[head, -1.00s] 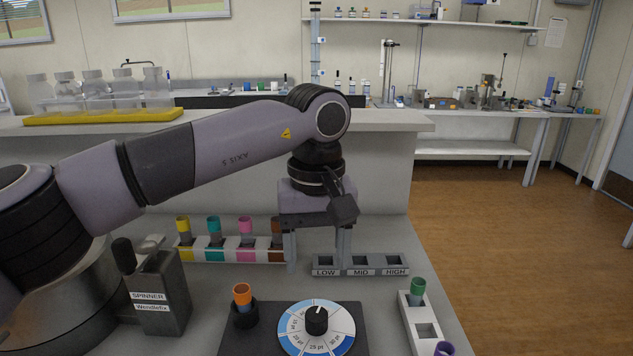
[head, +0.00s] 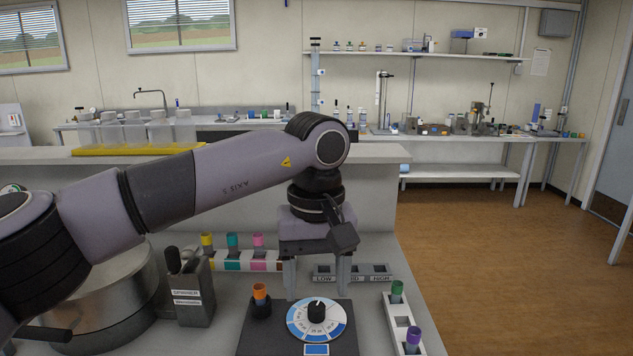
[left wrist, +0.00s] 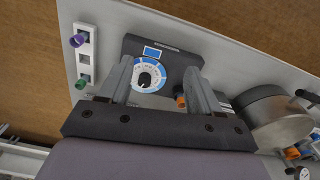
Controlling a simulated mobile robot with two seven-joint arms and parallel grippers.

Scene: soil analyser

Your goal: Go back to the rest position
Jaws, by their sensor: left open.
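My left gripper (head: 317,288) is open and empty above the counter. In the head view its fingers stand behind the round blue-and-white dial (head: 316,318) and partly cover the LOW/MID/HIGH rack (head: 367,280). In the left wrist view the gripper (left wrist: 161,88) has its two fingers apart, with the dial (left wrist: 149,76) visible between them and nothing held. An orange-topped tube (head: 260,291) stands in a dark holder left of the dial; it also shows beside a finger in the left wrist view (left wrist: 180,100). My right gripper is in neither view.
A rack of coloured tubes (head: 232,260) stands behind left. The spinner box (head: 188,295) is beside my left arm. A white rack (head: 400,312) with green and purple tubes is at the right edge. A raised ledge (head: 370,158) runs behind. Open floor (head: 500,270) lies right.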

